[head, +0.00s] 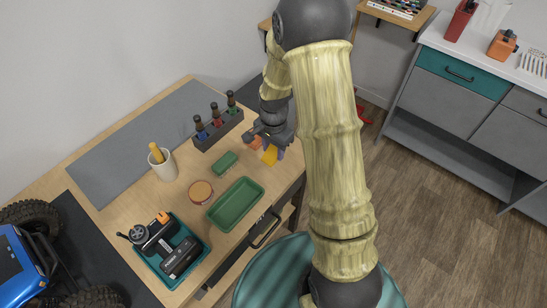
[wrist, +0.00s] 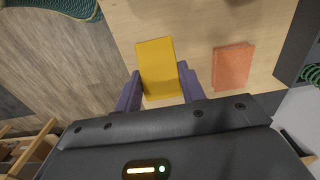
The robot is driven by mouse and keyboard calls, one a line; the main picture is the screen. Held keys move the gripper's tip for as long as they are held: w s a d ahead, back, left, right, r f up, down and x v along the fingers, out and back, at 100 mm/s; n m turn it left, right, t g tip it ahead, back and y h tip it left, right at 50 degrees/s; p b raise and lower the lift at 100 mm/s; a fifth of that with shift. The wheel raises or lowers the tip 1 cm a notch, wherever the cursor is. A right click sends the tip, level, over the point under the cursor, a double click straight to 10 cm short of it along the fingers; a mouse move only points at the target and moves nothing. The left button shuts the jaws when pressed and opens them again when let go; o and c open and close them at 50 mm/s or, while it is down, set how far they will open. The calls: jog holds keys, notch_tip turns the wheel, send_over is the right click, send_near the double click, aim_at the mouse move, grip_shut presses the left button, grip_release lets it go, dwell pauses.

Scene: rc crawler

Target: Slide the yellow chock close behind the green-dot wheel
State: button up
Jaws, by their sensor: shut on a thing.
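The yellow chock (head: 270,156) is at the right end of the wooden table, under my gripper (head: 268,144). In the wrist view the yellow chock (wrist: 157,62) sits between the two purple fingers of my gripper (wrist: 161,88), which is shut on it. I cannot tell whether the chock touches the table or is held just above it. The blue crawler (head: 18,268) stands at the lower left of the head view, far from my gripper, with black knobby wheels partly cut off by the frame. No green dot can be made out on the wheels in view.
An orange block (wrist: 233,67) lies right of the chock in the wrist view. On the table (head: 130,213) are a green tray (head: 236,204), a small green box (head: 225,163), a bottle rack (head: 217,130), a cup (head: 163,168), a round tin (head: 200,192) and a teal tray (head: 172,250).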

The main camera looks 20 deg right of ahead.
jog(key=shift+r, duration=1.5)
